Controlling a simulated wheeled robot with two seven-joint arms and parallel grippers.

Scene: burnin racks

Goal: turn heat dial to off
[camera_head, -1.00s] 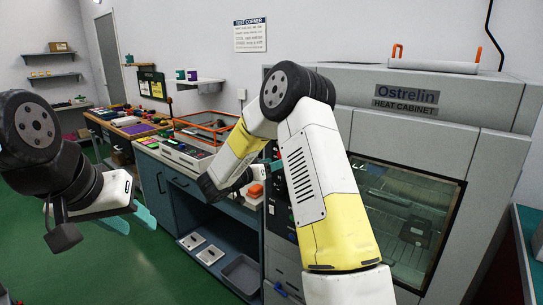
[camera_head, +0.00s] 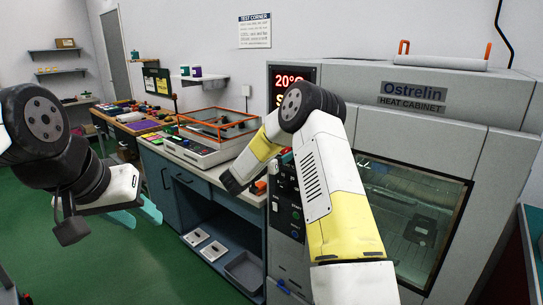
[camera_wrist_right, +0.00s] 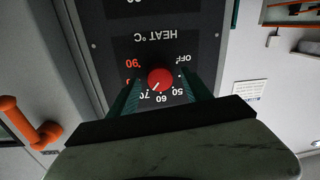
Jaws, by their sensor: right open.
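The heat dial (camera_wrist_right: 160,79) is a round red knob on a black panel, seen upside down in the right wrist view. My right gripper (camera_wrist_right: 161,92) is open, with one teal finger on each side of the dial in the picture. I cannot tell whether they touch it. My left gripper (camera_head: 137,215) is open and empty at the left, away from the cabinet.
The heat cabinet (camera_head: 455,112) has a glass window (camera_head: 410,215) and a red display (camera_head: 288,80) reading 20°. An orange handle (camera_wrist_right: 30,125) stands out beside the panel in the wrist view. A bench (camera_head: 215,172) with an orange-framed device stands left of the cabinet.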

